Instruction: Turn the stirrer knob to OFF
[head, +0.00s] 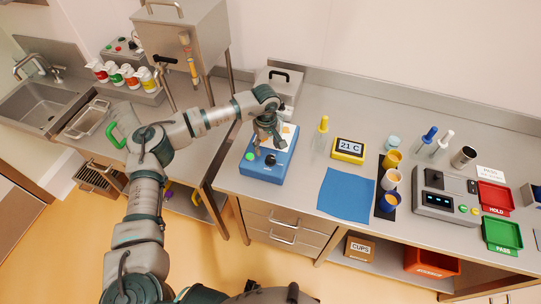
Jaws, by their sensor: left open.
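The blue stirrer (262,174) stands near the left end of the long steel bench. Its black knob (270,160) is on the front face, to the right of a lit green button (249,156). The knob's pointer and any OFF mark are too small to read. My left gripper (270,143) is open, fingers pointing down, over the stirrer and just above the knob in the picture. I cannot tell whether a fingertip touches it. The gripper hides part of the stirrer's white top. My right gripper is not in view.
A blue mat (346,195), a yellow 21 C display (349,149) and a yellow-topped dropper (322,130) are right of the stirrer. A steel hopper (187,45) is at the back left. Bench in front of the stirrer is narrow.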

